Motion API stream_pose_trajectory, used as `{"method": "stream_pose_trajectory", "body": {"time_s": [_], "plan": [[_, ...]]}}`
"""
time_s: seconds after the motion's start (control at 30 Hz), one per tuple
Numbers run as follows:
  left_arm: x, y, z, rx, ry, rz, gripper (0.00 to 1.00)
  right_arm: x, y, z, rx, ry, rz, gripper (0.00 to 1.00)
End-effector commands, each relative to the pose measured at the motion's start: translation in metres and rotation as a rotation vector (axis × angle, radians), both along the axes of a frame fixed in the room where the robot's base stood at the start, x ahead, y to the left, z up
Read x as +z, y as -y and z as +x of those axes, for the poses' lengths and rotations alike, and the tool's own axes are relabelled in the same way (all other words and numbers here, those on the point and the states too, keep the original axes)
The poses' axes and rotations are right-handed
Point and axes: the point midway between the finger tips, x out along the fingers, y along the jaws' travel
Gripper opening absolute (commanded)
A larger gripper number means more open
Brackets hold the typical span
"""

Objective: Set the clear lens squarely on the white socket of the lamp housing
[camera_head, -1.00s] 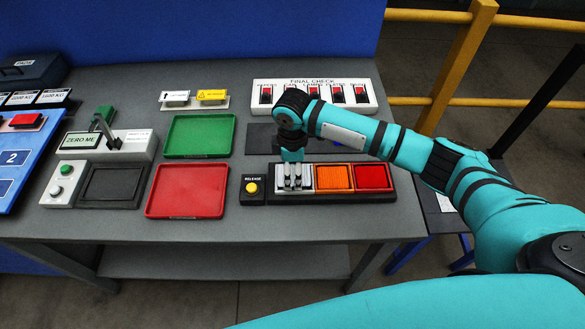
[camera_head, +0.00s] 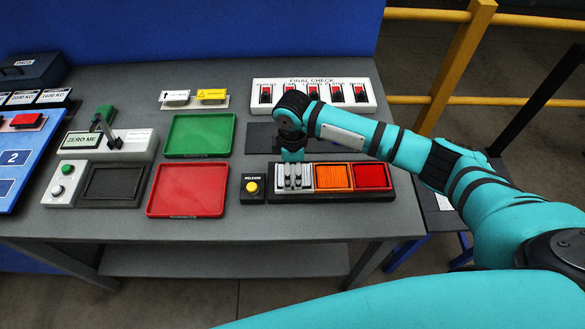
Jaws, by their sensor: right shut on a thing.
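The lamp housing (camera_head: 330,196) is a long black block at the front right of the table. An orange lens (camera_head: 332,177) and a red lens (camera_head: 371,176) sit in its middle and right places. My right gripper (camera_head: 292,184) points down at the left place and is shut on the clear lens (camera_head: 306,182), a ribbed whitish piece that lies at that place. The fingers cover part of the lens. The white socket under it is hidden, so I cannot tell whether the lens is fully seated. My left gripper is not in view.
A release box (camera_head: 253,188) with a yellow button stands just left of the housing. A red tray (camera_head: 187,190) and a green tray (camera_head: 199,135) lie further left. A final check panel (camera_head: 314,95) with several red switches stands behind my right arm.

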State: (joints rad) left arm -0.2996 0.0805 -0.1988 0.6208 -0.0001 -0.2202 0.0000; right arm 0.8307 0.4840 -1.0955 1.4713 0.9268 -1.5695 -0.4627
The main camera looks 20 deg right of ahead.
Motion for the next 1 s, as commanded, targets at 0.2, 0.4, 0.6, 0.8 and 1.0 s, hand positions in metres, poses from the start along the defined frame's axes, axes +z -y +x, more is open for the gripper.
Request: {"method": "stream_pose_trajectory", "body": {"time_s": [0.2, 0.4, 0.6, 0.8, 1.0], "plan": [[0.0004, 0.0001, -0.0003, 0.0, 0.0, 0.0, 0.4, 0.0002, -0.0001, 0.0, 0.0, 0.0, 0.0, 0.34], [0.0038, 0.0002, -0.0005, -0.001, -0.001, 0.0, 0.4, -0.0002, 0.0, 0.0002, 0.0, 0.0, 0.0, 0.34], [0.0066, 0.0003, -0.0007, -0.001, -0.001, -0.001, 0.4, -0.0023, 0.0003, 0.0004, 0.0, 0.0, -0.001, 0.34], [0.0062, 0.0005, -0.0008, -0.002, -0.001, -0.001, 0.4, -0.003, 0.0003, 0.0003, 0.0, 0.0, 0.0, 0.34], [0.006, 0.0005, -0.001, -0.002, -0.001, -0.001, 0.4, -0.0029, 0.0001, 0.0004, 0.0, 0.0, 0.0, 0.34]]}}
